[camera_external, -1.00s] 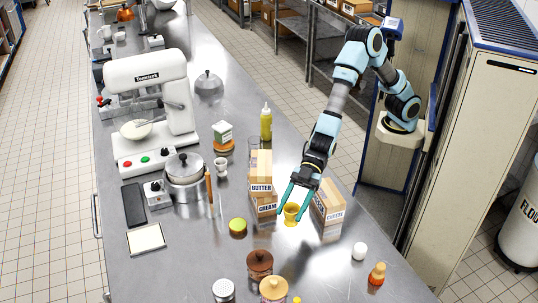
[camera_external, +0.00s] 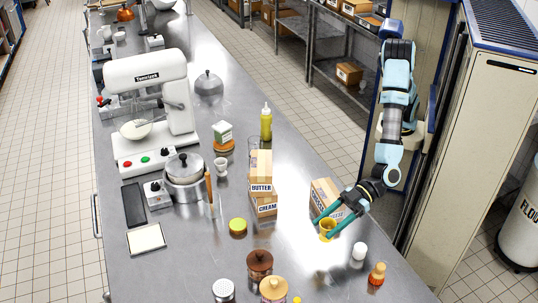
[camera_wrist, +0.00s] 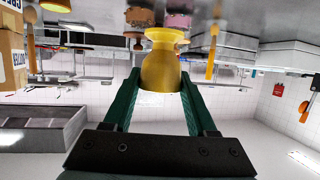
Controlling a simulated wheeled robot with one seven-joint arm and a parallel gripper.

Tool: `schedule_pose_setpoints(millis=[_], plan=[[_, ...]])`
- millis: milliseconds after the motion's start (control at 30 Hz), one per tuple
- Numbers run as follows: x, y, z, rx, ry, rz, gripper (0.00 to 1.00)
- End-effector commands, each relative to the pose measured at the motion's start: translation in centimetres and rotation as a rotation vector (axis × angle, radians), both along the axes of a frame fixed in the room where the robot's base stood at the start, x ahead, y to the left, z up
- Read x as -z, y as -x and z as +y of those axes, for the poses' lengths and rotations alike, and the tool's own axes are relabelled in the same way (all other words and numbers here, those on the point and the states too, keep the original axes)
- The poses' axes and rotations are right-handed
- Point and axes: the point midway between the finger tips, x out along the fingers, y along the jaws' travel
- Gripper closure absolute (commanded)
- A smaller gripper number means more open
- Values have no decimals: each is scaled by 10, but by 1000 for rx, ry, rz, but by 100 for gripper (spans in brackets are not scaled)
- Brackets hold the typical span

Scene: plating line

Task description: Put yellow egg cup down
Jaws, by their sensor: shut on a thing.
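The yellow egg cup (camera_external: 327,229) is between the green fingers of my gripper (camera_external: 339,226), over the right part of the steel counter. In the wrist view the egg cup (camera_wrist: 161,62) sits between both fingertips of my gripper (camera_wrist: 161,88), and the fingers are shut on it. The wrist view is upside down, with the counter at the top. I cannot tell whether the egg cup's foot touches the counter.
A cheese carton (camera_external: 325,196) stands just behind the egg cup. Butter (camera_external: 261,172) and cream (camera_external: 264,205) cartons stand to the left. Bare counter (camera_external: 310,265) lies in front.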

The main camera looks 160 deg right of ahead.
Motion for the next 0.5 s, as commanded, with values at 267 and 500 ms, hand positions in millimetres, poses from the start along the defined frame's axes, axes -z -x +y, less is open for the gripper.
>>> schedule_pose_setpoints(millis=[267, 500], plan=[[42, 0, 0, 0, -1, 2, 98], [72, 0, 0, 0, -2, 4, 98]])
